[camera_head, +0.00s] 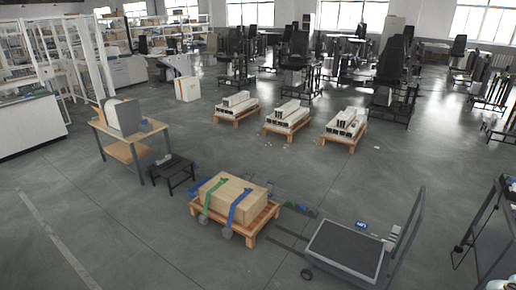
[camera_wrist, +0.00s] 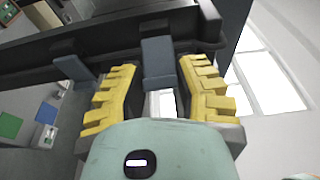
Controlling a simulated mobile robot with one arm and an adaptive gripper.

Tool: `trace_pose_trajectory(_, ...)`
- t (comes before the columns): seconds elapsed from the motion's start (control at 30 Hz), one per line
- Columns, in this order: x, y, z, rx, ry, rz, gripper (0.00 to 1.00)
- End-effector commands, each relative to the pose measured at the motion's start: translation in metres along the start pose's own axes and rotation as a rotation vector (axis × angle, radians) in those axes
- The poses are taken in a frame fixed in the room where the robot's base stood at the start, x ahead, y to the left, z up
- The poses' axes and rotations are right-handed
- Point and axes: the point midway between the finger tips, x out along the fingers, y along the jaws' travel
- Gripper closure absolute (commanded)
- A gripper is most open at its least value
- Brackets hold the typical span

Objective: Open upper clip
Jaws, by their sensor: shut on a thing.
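In the wrist view, my gripper (camera_wrist: 157,80) has two yellow ridged fingers. They are shut on a blue-grey clip (camera_wrist: 158,58) that sits on a long dark bar (camera_wrist: 100,38). The fingers lie on its left and right sides, and its lower end is between them. A second blue-grey piece (camera_wrist: 73,67) of similar look hangs from the bar to the left, outside the fingers. I cannot tell from this view which one is the upper clip. I cannot make out my gripper or the clip in the head view.
The dark bar crosses close in front of my gripper. The head view shows a pallet with a strapped carton (camera_head: 231,196), a flat cart (camera_head: 345,248), a wooden table (camera_head: 131,130) and a low black stool (camera_head: 172,172). Bare floor lies around them.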

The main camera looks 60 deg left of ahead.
Motion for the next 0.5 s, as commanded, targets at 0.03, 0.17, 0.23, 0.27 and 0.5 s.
trace_pose_trajectory(0.03, -0.0002, -0.002, 0.005, 0.001, 0.008, -0.011, 1.0)
trace_pose_trajectory(0.17, -0.0008, -0.0018, 0.0067, 0.001, 0.06, -0.014, 1.0)
trace_pose_trajectory(0.23, -0.0013, -0.0014, 0.0079, 0.002, 0.086, -0.016, 1.0)
trace_pose_trajectory(0.27, -0.0014, -0.0016, 0.0082, 0.002, 0.099, -0.017, 1.0)
trace_pose_trajectory(0.5, -0.0027, 0.0026, 0.0099, -0.008, 0.193, -0.024, 1.0)
